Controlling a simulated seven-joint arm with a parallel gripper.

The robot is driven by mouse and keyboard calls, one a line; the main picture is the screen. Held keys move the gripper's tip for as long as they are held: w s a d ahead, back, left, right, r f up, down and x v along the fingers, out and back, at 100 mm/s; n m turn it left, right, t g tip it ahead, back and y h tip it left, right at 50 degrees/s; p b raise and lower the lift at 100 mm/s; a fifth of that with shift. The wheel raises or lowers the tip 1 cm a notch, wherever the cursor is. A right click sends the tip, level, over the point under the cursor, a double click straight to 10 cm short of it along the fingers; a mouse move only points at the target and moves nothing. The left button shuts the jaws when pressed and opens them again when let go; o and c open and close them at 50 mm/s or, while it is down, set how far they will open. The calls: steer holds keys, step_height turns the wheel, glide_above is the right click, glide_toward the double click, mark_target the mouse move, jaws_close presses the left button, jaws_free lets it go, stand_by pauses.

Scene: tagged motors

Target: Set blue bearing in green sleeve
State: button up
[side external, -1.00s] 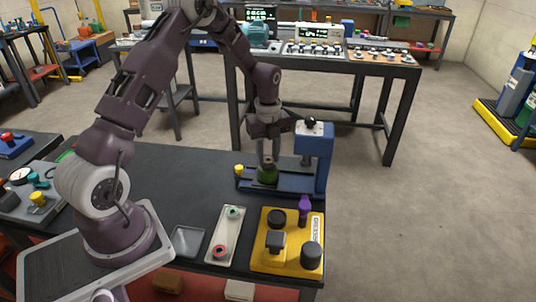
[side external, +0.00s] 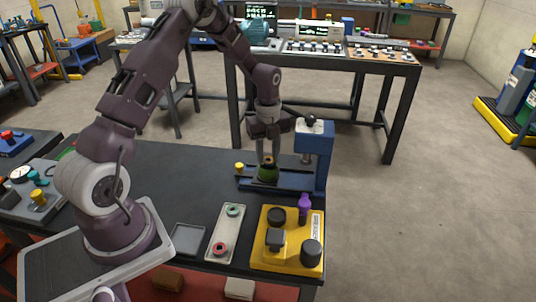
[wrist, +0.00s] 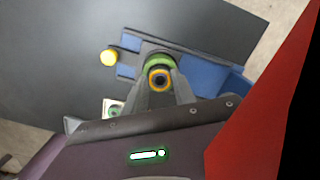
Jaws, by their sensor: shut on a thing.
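The green sleeve (side external: 267,175) stands on the base of the blue press, left of its column. In the wrist view the sleeve (wrist: 157,60) shows as a green ring, partly hidden by what I hold. My gripper (side external: 268,158) points down directly over the sleeve. Its fingers are shut on a small round bearing (wrist: 159,79), which shows an orange-yellow rim and a bluish, dark centre. In the side view the bearing is small between the fingertips, at the sleeve's top. I cannot tell whether it has entered the sleeve.
The blue press (side external: 315,160) rises close to the right of my gripper. A yellow knob (side external: 239,167) is at its left end. A white tray (side external: 226,233) holds a green-ringed and a red-ringed part. A yellow fixture (side external: 288,245) stands at front right. The dark bench left of the press is clear.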

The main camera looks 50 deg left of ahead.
steer(key=shift+f, duration=0.2)
stand_by(0.5)
steer(key=o, duration=1.2)
steer(key=shift+r, duration=3.3)
